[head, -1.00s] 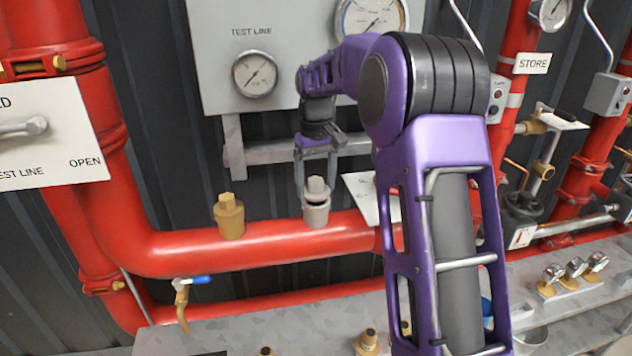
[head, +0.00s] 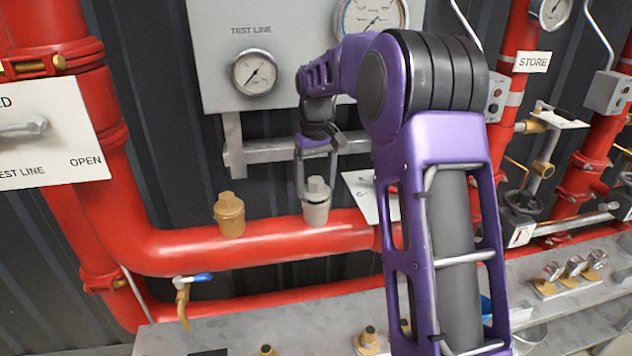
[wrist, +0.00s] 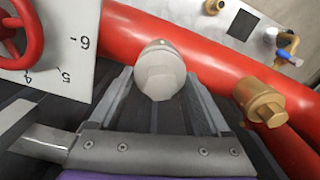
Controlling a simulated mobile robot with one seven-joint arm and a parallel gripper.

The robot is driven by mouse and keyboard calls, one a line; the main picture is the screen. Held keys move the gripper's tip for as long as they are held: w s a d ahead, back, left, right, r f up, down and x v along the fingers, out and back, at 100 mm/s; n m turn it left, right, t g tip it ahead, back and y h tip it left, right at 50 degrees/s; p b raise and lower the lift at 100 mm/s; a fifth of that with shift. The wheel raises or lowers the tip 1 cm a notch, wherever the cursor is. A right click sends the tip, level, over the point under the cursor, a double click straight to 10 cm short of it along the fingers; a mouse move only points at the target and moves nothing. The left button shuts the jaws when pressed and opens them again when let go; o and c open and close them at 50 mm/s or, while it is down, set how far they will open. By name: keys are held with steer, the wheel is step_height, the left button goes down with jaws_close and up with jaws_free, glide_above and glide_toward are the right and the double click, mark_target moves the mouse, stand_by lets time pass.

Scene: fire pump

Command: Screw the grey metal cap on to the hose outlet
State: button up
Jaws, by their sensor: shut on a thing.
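The outlet itself is mostly hidden under the cap, and I cannot tell how far the threads are engaged. My gripper (head: 315,180) points down from above and is shut on the cap, one finger on each side. In the wrist view the cap (wrist: 160,72) is between the two fingers of my gripper (wrist: 163,95), with the red pipe behind it.
A brass cap (head: 229,214) stands on the same red pipe (head: 270,246) to the left. A gauge panel (head: 290,70) and a grey rail (head: 262,152) are behind the gripper. A white sign plate (head: 362,192) is close on the right. A blue-handled tap (head: 194,280) hangs below.

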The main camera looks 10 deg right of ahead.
steer(key=shift+f, duration=0.7)
stand_by(1.1)
steer(key=o, duration=0.8)
steer(key=shift+c, duration=0.2)
steer(key=c, duration=0.9)
steer(key=m, duration=0.6)
steer(key=shift+r, duration=0.1)
steer(key=shift+m, duration=0.3)
steer(key=m, duration=0.7)
steer(key=shift+w, duration=0.1)
steer(key=o, duration=1.4)
